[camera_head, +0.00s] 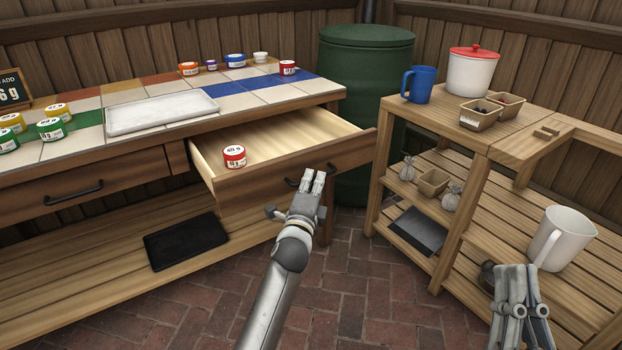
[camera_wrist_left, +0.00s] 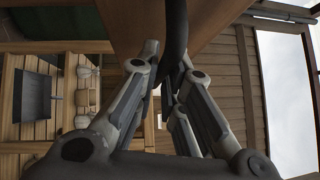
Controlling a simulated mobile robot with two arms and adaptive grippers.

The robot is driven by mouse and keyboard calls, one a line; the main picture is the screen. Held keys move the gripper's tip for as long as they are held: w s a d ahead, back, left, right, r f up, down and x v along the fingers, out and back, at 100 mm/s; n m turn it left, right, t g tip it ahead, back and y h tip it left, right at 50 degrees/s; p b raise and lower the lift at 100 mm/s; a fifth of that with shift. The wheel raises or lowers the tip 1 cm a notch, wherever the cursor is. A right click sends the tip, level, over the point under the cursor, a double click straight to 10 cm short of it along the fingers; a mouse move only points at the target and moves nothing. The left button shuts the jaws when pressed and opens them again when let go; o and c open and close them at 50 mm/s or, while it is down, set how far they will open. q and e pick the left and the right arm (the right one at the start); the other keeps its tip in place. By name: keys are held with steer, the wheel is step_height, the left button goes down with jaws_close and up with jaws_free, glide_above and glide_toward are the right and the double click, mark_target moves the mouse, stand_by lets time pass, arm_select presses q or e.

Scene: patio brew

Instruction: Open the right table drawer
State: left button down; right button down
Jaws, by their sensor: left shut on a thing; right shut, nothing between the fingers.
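The right table drawer (camera_head: 285,192) stands pulled out from under the tiled table (camera_head: 75,148), its pale inside showing. A red-labelled jar (camera_head: 235,157) sits in it near the front left. My left gripper (camera_head: 314,184) is at the drawer's front and is shut on its dark handle, which also shows in the left wrist view as a dark curved bar (camera_wrist_left: 175,45) between the fingers. The gripper hides part of the handle in the head view. My right gripper (camera_head: 517,275) is shut and empty at the lower right, in front of the wooden shelf unit.
The left drawer (camera_head: 72,190) is closed. A white tray (camera_head: 160,112) and several jars stand on the table. A green barrel (camera_head: 362,110) is behind the drawer. The shelf unit (camera_head: 455,140) at right bears a blue mug (camera_head: 418,84) and a white pitcher (camera_head: 561,240). Brick floor lies clear between.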

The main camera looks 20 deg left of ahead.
arm_select(q)
steer(key=c, duration=1.5)
jaws_free()
steer(key=shift+c, duration=0.2)
steer(key=shift+s, duration=0.1)
steer(key=s+d+f, duration=0.1)
steer(key=s, duration=1)
steer(key=shift+s+d+f, duration=0.2)
steer(key=shift+s+f, duration=0.1)
steer(key=shift+s, duration=0.05)
